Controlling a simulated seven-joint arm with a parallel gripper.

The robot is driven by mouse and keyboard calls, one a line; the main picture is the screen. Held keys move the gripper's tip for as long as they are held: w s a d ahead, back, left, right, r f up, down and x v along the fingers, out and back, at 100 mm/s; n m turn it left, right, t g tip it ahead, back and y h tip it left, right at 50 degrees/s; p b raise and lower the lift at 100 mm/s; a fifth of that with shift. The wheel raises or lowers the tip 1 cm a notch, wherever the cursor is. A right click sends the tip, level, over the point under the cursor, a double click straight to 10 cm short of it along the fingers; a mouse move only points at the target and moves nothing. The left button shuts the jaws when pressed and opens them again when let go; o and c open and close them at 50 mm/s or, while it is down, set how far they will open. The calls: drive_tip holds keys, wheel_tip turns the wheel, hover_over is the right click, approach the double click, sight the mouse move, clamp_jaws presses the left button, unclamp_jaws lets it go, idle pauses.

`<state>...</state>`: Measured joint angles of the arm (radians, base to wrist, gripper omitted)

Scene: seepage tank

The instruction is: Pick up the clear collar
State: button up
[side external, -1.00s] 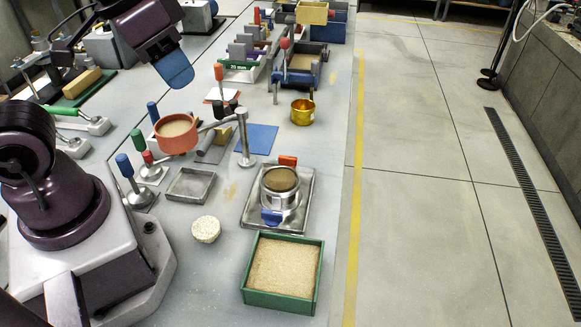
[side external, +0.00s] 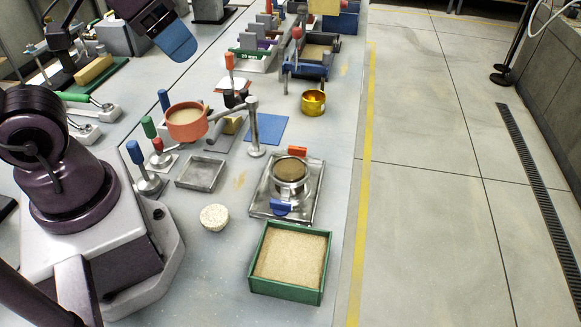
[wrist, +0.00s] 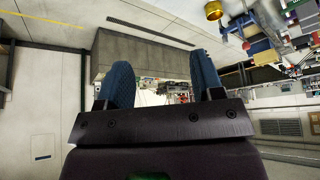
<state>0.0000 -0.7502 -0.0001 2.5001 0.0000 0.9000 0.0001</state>
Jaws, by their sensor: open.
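My gripper is high at the top left of the side view, where its blue fingers (side external: 177,43) hang above the bench, apart from everything on it. In the wrist view my gripper (wrist: 161,65) has its two blue fingers wide apart with nothing between them. I cannot pick out a clear collar for sure. A shiny, pale ring (side external: 290,182) around a brown round fill stands on a metal tray (side external: 263,203), with an orange block behind it and a blue one in front. I cannot tell whether this ring is the collar.
An orange cup of sand (side external: 186,124) is held beside a post (side external: 252,130). A green sand box (side external: 290,263), a speckled disc (side external: 214,217), a shallow grey tray (side external: 200,173) and a gold cup (side external: 313,102) stand nearby. Several upright coloured handles stand left of the orange cup.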

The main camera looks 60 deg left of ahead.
drive_tip(key=o, duration=0.6)
drive_tip(key=shift+o, duration=0.2)
drive_tip(key=shift+f, duration=0.1)
drive_tip(key=w+d+f+n+g, duration=0.2)
drive_tip(key=w+f+n+g, duration=0.4)
drive_tip(key=w+f+n, duration=1.2)
drive_tip(key=f, duration=0.1)
drive_tip(key=s+f+n, duration=0.1)
drive_tip(key=f, duration=0.1)
drive_tip(key=f+n, duration=0.1)
drive_tip(key=f, duration=0.1)
drive_tip(key=shift+s+f, duration=0.2)
drive_tip(key=shift+s, duration=0.2)
drive_tip(key=shift+w+d+f, duration=0.1)
drive_tip(key=shift+d+f, duration=0.05)
drive_tip(key=shift+f, duration=1.15)
drive_tip(key=shift+w+d+f, duration=0.1)
drive_tip(key=shift+f, duration=1.2)
